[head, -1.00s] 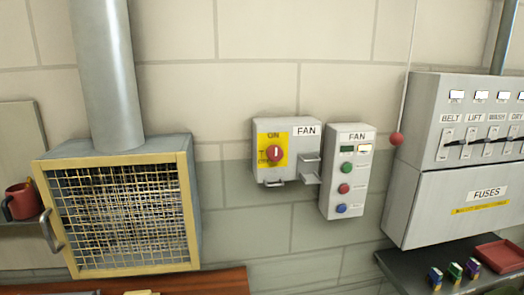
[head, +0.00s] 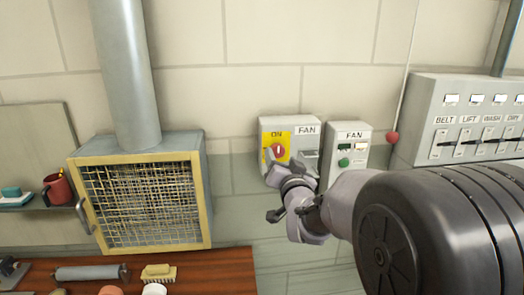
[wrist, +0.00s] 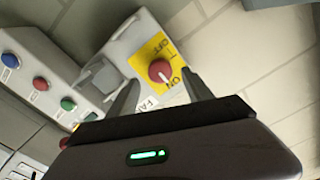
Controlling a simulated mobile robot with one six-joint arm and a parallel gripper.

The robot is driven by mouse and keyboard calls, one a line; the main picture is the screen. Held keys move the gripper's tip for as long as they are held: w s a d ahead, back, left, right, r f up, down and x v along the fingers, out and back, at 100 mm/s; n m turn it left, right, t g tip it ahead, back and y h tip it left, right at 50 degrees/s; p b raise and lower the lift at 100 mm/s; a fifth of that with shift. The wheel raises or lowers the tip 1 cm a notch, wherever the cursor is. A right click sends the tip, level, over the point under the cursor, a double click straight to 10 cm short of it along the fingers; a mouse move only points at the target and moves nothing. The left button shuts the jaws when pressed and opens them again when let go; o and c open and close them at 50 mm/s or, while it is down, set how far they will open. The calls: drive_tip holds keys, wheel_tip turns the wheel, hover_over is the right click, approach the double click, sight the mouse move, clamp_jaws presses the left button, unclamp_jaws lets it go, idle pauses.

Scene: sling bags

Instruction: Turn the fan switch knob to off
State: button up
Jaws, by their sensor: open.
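The fan switch box (head: 305,128) hangs on the wall, with a yellow plate marked ON at the top and a FAN label. Its red knob (head: 278,151) has a white pointer line aimed up toward ON. The knob also shows in the wrist view (wrist: 160,70), beyond and between my fingertips. My gripper (wrist: 158,92) is open and empty, its two fingers pointing at the switch box with the knob apart from them. In the head view my gripper (head: 272,168) is just below the knob and hides the lower part of the box.
A FAN push-button box (head: 350,135) is close to the right of the switch, partly hidden by my arm. A grey bracket (wrist: 100,76) sticks out beside the knob. A meshed fan housing (head: 140,200) is at the left, and a lever panel (head: 470,115) at the right.

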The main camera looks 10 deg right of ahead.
sight(279, 152)
drive_tip(key=shift+w, duration=2)
clamp_jaws()
